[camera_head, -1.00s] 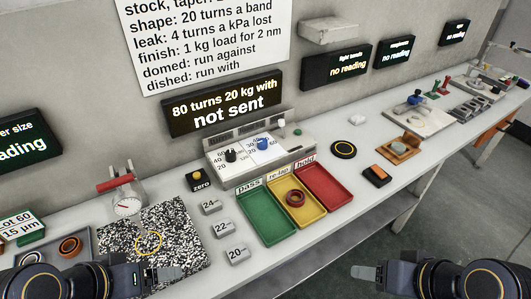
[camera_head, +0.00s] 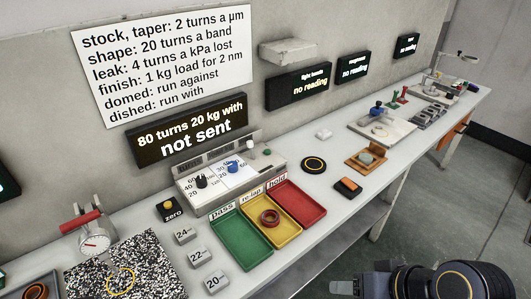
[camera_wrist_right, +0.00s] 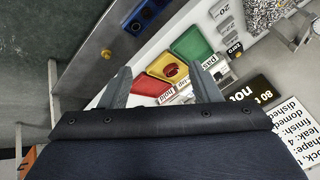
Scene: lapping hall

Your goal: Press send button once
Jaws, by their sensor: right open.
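The control panel (camera_head: 225,185) is a grey box at the back of the bench, with a black knob (camera_head: 201,181), a blue knob (camera_head: 232,167), a white round part (camera_head: 250,145) and a small green button (camera_head: 267,152). I cannot read which one is marked send. The display (camera_head: 192,130) above it reads "80 turns 20 kg with not sent". My right gripper (camera_head: 345,287) is low at the right, in front of the bench and well away from the panel. In the right wrist view its two fingers (camera_wrist_right: 160,72) are apart with nothing between them. My left gripper is out of view.
Green, yellow and red trays (camera_head: 299,205) lie in front of the panel; a reddish ring (camera_head: 269,218) sits in the yellow one. A yellow button (camera_head: 168,205) marked zero and several numbered weights (camera_head: 201,256) stand to the left. An orange-topped block (camera_head: 347,186) lies to the right.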

